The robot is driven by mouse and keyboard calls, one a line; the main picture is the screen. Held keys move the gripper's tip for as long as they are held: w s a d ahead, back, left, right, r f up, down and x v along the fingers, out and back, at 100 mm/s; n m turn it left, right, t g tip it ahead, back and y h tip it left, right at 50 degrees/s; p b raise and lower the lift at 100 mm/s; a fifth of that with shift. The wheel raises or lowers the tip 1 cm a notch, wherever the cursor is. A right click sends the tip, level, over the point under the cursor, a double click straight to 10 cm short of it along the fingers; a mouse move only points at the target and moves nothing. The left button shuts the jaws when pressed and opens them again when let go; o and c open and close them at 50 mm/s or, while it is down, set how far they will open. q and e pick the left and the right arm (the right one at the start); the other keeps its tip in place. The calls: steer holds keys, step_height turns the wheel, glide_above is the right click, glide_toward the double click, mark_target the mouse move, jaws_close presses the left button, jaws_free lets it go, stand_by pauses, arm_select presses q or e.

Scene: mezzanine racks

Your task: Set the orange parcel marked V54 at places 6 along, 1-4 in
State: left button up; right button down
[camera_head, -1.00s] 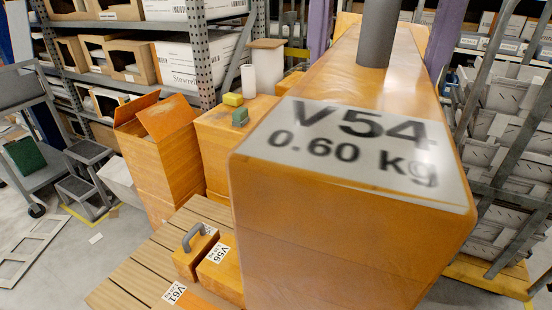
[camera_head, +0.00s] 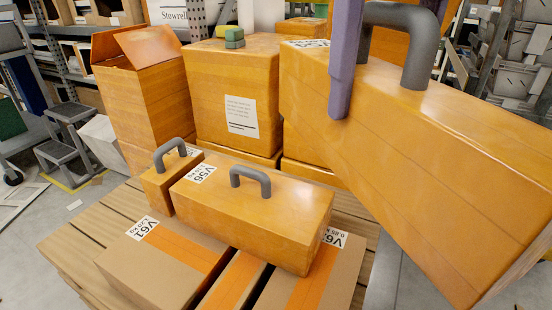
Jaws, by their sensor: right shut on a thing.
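The large orange parcel (camera_head: 420,150), with a grey handle (camera_head: 405,35) on top, fills the right of the head view. It hangs tilted, its right end lower. A white label (camera_head: 308,43) at its left end is too slanted to read now; it read V54, 0.60 kg earlier. My right gripper (camera_head: 392,60), with purple fingers, is shut on this parcel at its handle. The slatted wooden pallet (camera_head: 75,240) lies below and to the left. My left gripper is not in view.
On the pallet stand the orange V56 parcel (camera_head: 250,215), a small handled orange parcel (camera_head: 160,190), the taped V61 carton (camera_head: 160,260) and another labelled carton (camera_head: 325,270). Behind are a tall orange box (camera_head: 235,95) and an open box (camera_head: 145,90). Bare slats show at left.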

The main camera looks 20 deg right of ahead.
steer(key=f+m+b, duration=0.1)
steer(key=f+m, duration=0.1)
steer(key=f+m+b, duration=0.2)
steer(key=f+m, duration=0.1)
steer(key=d+f+m+b, duration=0.1)
steer(key=f+m+b, duration=0.1)
steer(key=f+m, duration=0.1)
steer(key=shift+w, duration=0.1)
steer(key=shift+d+f+m+b, duration=0.1)
steer(key=shift+f+m+b, duration=0.5)
steer(key=shift+m, duration=0.1)
step_height(320, 180, down, 19)
steer(key=b, duration=0.7)
steer(key=shift+b, duration=0.35)
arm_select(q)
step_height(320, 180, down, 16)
arm_select(e)
steer(key=shift+f, duration=0.2)
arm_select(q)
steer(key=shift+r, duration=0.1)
arm_select(e)
steer(key=shift+f, duration=0.15)
jaws_free()
